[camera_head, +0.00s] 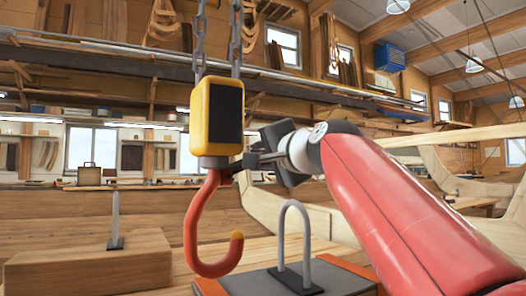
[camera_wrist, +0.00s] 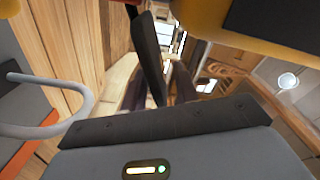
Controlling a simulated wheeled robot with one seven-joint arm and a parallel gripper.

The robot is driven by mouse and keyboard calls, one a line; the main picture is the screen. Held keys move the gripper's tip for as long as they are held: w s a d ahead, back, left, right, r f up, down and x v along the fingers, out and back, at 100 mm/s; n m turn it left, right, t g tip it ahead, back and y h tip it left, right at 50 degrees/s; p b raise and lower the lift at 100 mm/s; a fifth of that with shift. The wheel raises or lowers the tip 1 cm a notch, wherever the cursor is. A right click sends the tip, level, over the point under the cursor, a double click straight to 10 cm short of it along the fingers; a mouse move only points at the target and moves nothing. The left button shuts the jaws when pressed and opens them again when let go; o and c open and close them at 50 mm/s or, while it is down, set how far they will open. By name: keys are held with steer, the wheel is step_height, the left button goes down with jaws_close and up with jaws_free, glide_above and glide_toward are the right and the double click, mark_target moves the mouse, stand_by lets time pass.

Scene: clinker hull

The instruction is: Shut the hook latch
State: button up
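A red crane hook (camera_head: 196,222) hangs below a yellow block (camera_head: 199,120) with a dark face, held by two chains. Its tip is yellow-orange and points up on the right; the throat between tip and block looks open. I cannot make out the latch clearly; a small red and dark part beside the block's lower right is partly hidden by my gripper (camera_head: 244,165). My gripper is at the block's lower right, close to the hook's top. In the wrist view the yellow block (camera_wrist: 205,18) is at top right and a dark finger-like bar stands at top centre. The fingertips are unclear.
Below the hook, a grey plate (camera_head: 245,283) with orange edges carries an upright grey U-shaped bar (camera_head: 282,228), also in the wrist view (camera_wrist: 75,118). A wooden block (camera_head: 85,272) with a thin grey post (camera_head: 115,215) stands at left. Timber hull parts are at right.

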jaws_close()
stand_by(0.3)
